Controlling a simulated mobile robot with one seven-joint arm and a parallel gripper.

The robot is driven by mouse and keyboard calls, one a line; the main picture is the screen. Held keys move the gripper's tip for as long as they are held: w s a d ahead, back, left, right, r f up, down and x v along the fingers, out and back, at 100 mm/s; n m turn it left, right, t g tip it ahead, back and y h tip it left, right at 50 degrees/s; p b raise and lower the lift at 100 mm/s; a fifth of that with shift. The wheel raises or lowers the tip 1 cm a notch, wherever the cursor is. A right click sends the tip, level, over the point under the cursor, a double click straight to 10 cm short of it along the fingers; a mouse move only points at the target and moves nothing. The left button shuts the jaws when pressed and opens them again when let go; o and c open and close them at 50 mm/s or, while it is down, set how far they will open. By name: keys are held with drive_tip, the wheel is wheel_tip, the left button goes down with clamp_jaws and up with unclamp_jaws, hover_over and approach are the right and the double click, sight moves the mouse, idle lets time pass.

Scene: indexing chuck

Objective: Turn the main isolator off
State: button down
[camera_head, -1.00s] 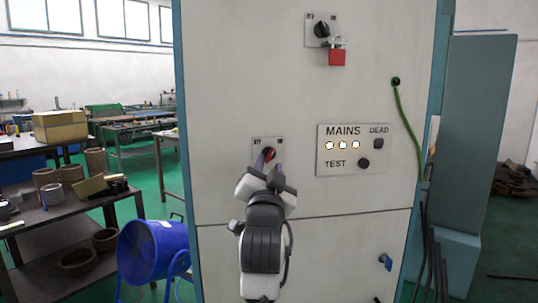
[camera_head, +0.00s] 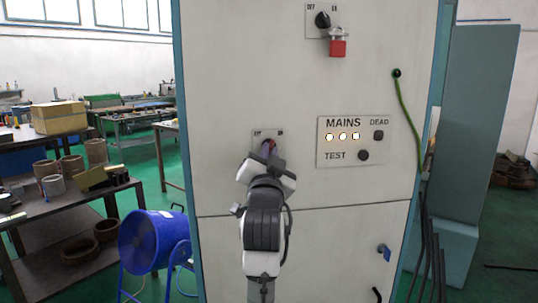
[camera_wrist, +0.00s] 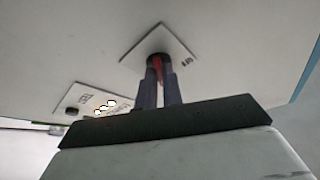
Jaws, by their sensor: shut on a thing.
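A small switch plate (camera_head: 257,138) with a mark at each upper corner sits on the pale cabinet front, left of the MAINS panel. My gripper (camera_head: 268,150) is at this plate, shut on the switch's red handle. In the wrist view the red handle (camera_wrist: 158,70) stands between the two dark fingers of my gripper (camera_wrist: 159,76), in front of a dark round base on the plate (camera_wrist: 150,42). My gripper hides most of the handle in the head view, so I cannot tell its exact angle. The MAINS panel (camera_head: 354,157) shows several lit lamps.
Above is another switch with a black knob (camera_head: 322,20) and a red padlock (camera_head: 338,47) at its plate. A green cable (camera_head: 404,110) hangs at the right. A blue handle (camera_head: 385,252) is at lower right. A blue fan (camera_head: 145,241) and a bench (camera_head: 60,207) stand at left.

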drive_tip(key=shift+n, duration=0.3)
drive_tip(key=n+y, duration=0.1)
drive_tip(key=n, duration=0.1)
drive_tip(key=n+y+b, duration=0.1)
drive_tip(key=n+y, duration=0.1)
drive_tip(key=n, duration=0.1)
drive_tip(key=n+y+b, duration=0.1)
drive_tip(key=n, duration=0.1)
drive_tip(key=shift+d+f, duration=0.2)
drive_tip(key=shift+d, duration=0.2)
drive_tip(key=shift+w+d+r+n+g+y+b, duration=0.15)
drive_tip(key=shift+n+y+b, duration=0.5)
drive_tip(key=shift+n, duration=1)
drive_tip(key=shift+s+a+n+g+y+b, duration=0.1)
drive_tip(key=shift+n+g+y+b, duration=0.25)
drive_tip(key=shift+n+y, duration=0.95)
drive_tip(key=shift+w+d+r+n+g+y+b, duration=0.1)
drive_tip(key=shift+n+y+b, duration=0.4)
drive_tip(key=shift+n, duration=1.45)
drive_tip(key=c, duration=1.5)
unclamp_jaws()
drive_tip(key=shift+c, duration=0.2)
